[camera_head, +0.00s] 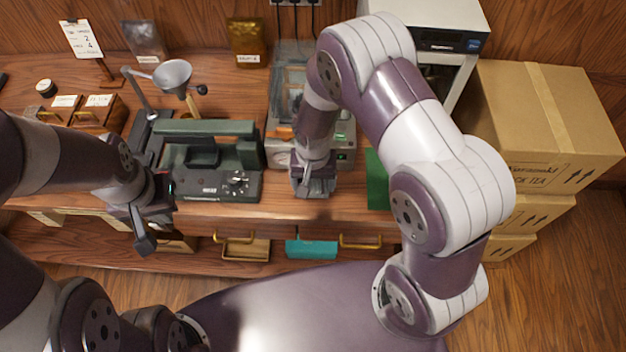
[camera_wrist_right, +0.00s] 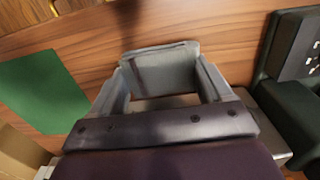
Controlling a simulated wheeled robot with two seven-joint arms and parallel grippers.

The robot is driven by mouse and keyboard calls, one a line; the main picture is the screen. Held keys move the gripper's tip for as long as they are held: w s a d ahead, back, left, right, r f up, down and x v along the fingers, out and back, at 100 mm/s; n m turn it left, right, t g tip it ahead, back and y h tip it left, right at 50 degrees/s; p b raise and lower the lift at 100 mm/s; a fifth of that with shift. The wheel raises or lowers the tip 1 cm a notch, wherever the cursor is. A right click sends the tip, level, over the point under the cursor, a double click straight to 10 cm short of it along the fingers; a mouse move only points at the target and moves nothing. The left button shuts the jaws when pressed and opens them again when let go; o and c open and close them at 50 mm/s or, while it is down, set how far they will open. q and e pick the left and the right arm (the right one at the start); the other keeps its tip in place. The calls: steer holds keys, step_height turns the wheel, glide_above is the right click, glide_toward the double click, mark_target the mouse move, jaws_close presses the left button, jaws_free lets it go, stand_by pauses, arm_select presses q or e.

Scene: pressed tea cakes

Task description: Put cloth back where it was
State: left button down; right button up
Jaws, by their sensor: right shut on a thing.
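My right gripper (camera_head: 314,188) is low over the front edge of the wooden counter, between the green-black machine and a flat green sheet. In the right wrist view its fingers (camera_wrist_right: 160,85) stand either side of a flat grey piece (camera_wrist_right: 160,70), and it is shut on this piece. The piece looks like folded cloth, but I cannot make out its material. My left gripper (camera_head: 145,230) hangs at the counter's front edge on the left, and its jaws are not clear. The green sheet (camera_head: 377,182) lies on the counter; it also shows in the right wrist view (camera_wrist_right: 42,92).
The green-black machine (camera_head: 210,185) stands left of my right gripper, a grey device (camera_head: 345,150) behind it. A white-grey cabinet (camera_head: 440,75) and stacked cartons (camera_head: 540,110) stand to the right. Drawers with brass handles (camera_head: 360,242) and a teal item (camera_head: 310,249) are below the front edge.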

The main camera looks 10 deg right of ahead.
mark_target(314, 185)
steer(key=shift+s+a+f, duration=0.1)
steer(key=shift+s+f, duration=0.1)
steer(key=shift+f, duration=0.4)
steer(key=shift+w+f, duration=0.1)
steer(key=shift+f, duration=0.1)
steer(key=o, duration=0.9)
steer(key=shift+o, duration=0.2)
steer(key=shift+r, duration=0.4)
step_height(314, 185, up, 11)
steer(key=b, duration=0.2)
arm_select(q)
steer(key=shift+s+f, duration=0.15)
steer(key=shift+f, duration=0.45)
arm_select(e)
steer(key=s+d+r+n+t, duration=0.1)
steer(key=s+d+r+n, duration=0.2)
steer(key=s+d+r, duration=0.2)
steer(key=s+d, duration=0.2)
steer(key=s, duration=0.1)
steer(key=shift+s+d, duration=0.2)
steer(key=shift+s, duration=0.1)
